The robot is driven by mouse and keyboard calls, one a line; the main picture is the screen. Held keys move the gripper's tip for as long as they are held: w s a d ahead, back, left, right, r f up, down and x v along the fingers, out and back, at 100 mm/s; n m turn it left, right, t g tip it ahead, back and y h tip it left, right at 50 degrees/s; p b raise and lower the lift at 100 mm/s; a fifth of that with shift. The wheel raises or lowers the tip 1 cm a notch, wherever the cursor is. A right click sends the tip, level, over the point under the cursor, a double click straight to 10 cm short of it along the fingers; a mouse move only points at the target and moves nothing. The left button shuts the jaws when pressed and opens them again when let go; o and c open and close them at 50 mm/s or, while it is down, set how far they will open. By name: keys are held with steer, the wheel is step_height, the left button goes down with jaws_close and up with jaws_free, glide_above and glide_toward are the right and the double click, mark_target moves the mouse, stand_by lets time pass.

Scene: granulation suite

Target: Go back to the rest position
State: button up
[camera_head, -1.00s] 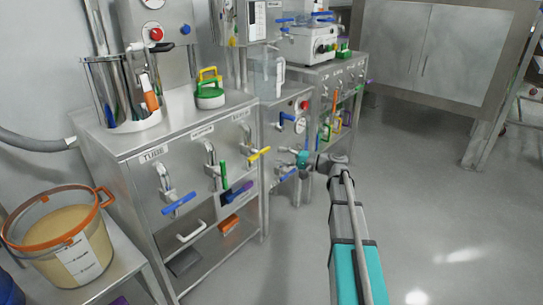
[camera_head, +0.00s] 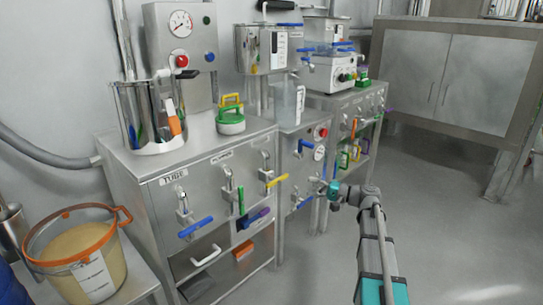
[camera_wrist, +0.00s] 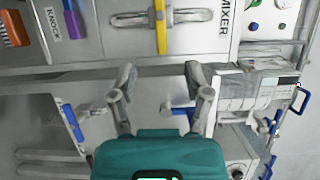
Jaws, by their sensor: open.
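My gripper (camera_head: 322,189) is open and empty at the end of my arm, in front of the steel cabinets in the head view. In the wrist view its two fingers (camera_wrist: 160,85) are spread apart with nothing between them. I cannot tell the exact gap between the fingertips and the cabinet fronts.
A steel cabinet (camera_head: 130,185) with coloured valve handles stands at left. A bucket with an orange rim (camera_head: 70,220) stands lower left. A large double-door cabinet (camera_head: 455,75) is at back right. The grey floor (camera_head: 450,210) at right is clear.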

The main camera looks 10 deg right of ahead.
steer(key=s+a+f+n+g+h+p, duration=0.2)
steer(key=s+a+f+g+h+p, duration=0.25)
steer(key=s+a, duration=0.3)
steer(key=s+a+f+n+g+h+p, duration=0.35)
steer(key=s+a+h, duration=0.2)
steer(key=s, duration=0.25)
steer(key=s+d+g+h+p, duration=0.1)
steer(key=s+h+p, duration=0.2)
steer(key=s+h, duration=0.35)
step_height(320, 180, up, 38)
steer(key=s+y+p, duration=0.1)
steer(key=p, duration=3.6)
steer(key=shift+n+p, duration=0.35)
steer(key=shift+n, duration=0.1)
steer(key=shift+d, duration=0.1)
